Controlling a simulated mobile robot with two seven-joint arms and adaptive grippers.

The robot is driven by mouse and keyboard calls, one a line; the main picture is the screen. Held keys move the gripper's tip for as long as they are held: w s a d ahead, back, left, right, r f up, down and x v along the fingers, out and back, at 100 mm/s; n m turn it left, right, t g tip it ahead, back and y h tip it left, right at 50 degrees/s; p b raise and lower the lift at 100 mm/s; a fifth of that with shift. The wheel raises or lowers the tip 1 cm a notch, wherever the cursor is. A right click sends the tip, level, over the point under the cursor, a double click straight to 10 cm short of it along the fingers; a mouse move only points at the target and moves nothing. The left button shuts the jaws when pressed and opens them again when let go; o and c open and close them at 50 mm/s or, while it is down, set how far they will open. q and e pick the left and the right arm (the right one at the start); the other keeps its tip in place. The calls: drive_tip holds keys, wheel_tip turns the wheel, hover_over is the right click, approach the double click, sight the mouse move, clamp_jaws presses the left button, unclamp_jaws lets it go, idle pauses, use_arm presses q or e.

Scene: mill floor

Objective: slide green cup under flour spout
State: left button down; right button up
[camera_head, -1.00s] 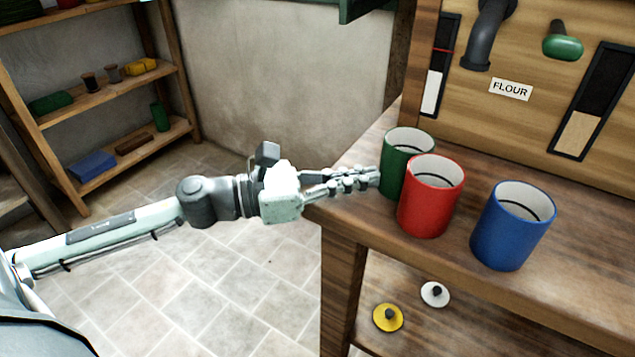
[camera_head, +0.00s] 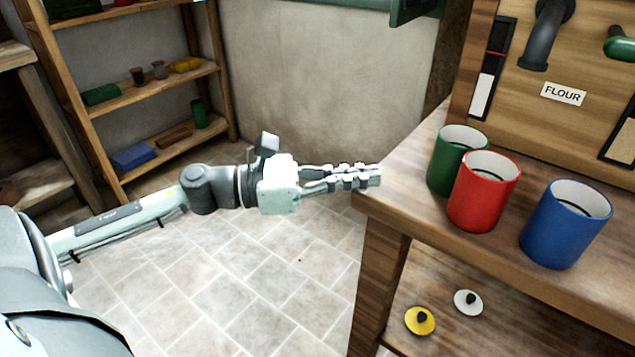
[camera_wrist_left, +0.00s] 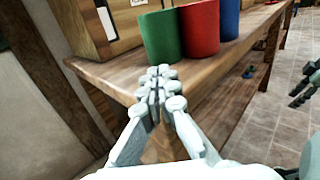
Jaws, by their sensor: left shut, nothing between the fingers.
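The green cup (camera_head: 447,165) stands upright near the left end of the wooden counter, behind and left of the red cup (camera_head: 483,195), which partly hides it. The dark flour spout (camera_head: 543,40) hangs on the back panel, up and right of the green cup, above the FLOUR label (camera_head: 563,94). My left gripper (camera_head: 378,175) is shut and empty at the counter's left edge, left of the green cup with a gap. In the left wrist view, its closed fingertips (camera_wrist_left: 158,74) point toward the green cup (camera_wrist_left: 160,38). A dark gripper, seemingly my right (camera_wrist_left: 303,88), is cut off at the right.
The blue cup (camera_head: 565,225) stands right of the red cup. A green handle (camera_head: 620,43) is right of the spout. Yellow (camera_head: 420,320) and white (camera_head: 468,302) lids lie on the lower shelf. Wooden shelving (camera_head: 150,85) stands at the back left.

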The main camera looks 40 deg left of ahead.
use_arm(q)
drive_tip(key=v, duration=0.6)
drive_tip(key=d+r+m+g+h+b, duration=0.1)
drive_tip(key=d+r+m+g+b, duration=0.1)
drive_tip(key=d+r+m+g, duration=0.55)
drive_tip(key=a+r+n+t+y+b, duration=0.1)
drive_tip(key=a+r+n+t+y, duration=0.2)
drive_tip(key=n+y, duration=0.5)
use_arm(e)
drive_tip(key=w+a+r+n+t+y, duration=0.1)
drive_tip(key=w+a+r+t+y, duration=0.2)
drive_tip(key=w+a+r+t, duration=0.55)
use_arm(q)
drive_tip(key=g, duration=0.1)
approach(433, 175)
wheel_tip(433, 175, down, 4)
drive_tip(key=shift+w+d+f, duration=0.1)
drive_tip(key=shift+w+d+p, duration=0.65)
drive_tip(key=shift+w+d, duration=0.6)
drive_tip(key=shift+w, duration=0.2)
use_arm(e)
drive_tip(key=s+d+f+g+h, duration=0.2)
drive_tip(key=s+d+f+g, duration=0.2)
drive_tip(key=d+f+g, duration=0.1)
drive_tip(key=shift+s+d+f+g, duration=0.15)
drive_tip(key=shift+s+f+g, duration=0.05)
drive_tip(key=shift+s+g, duration=0.2)
